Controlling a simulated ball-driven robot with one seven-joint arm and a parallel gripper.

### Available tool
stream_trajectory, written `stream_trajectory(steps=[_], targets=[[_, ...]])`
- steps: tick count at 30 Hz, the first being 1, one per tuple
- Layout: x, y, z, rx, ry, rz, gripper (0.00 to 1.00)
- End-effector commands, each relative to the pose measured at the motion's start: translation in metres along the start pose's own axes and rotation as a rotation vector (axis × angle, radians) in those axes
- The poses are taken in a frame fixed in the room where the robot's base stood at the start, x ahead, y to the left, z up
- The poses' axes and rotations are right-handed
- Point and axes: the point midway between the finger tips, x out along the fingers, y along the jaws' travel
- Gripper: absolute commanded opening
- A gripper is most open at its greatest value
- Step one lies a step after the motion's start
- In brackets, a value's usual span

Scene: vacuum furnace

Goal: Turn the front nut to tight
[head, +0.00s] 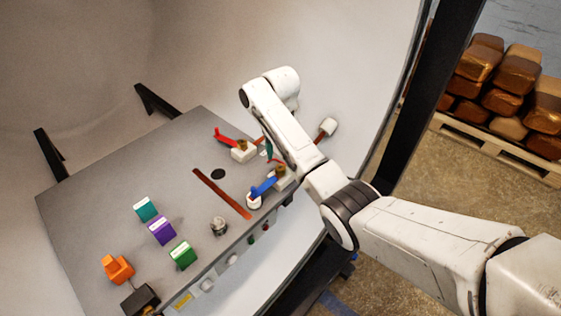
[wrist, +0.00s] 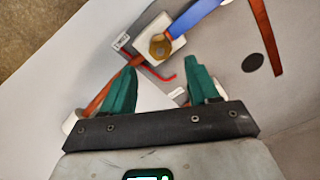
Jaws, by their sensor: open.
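The front nut is a brass hex nut on a white block near the plate's front edge, with a blue handle (head: 264,187) beside it. In the wrist view the brass nut (wrist: 159,46) sits on its white block, with the blue handle (wrist: 197,17) to the upper right and a copper-brown bar (wrist: 107,91) to the lower left. My gripper (wrist: 161,66) has green fingers spread apart with nothing held between them. The nut appears just beyond the fingertips, apart from them. In the head view the gripper (head: 268,149) is largely hidden behind my arm.
A second block with a red handle (head: 227,138) stands farther back. A thin red hook (wrist: 166,77) shows near my fingertips. Teal, purple and green blocks (head: 161,231) and an orange piece (head: 117,268) sit left on the grey plate (head: 95,205).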

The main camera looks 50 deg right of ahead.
Motion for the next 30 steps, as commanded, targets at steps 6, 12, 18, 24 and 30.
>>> stream_trajectory(steps=[6,12,18,24,30], targets=[[-0.026,-0.001,0.0,-0.001,0.001,-0.001,0.6],[-0.033,0.0,0.0,-0.001,0.0,0.0,0.6],[-0.033,0.0,0.0,0.0,0.0,0.0,0.6],[-0.033,0.0,0.0,0.0,0.0,0.0,0.6],[-0.024,-0.008,0.007,-0.019,0.006,-0.008,0.6]])
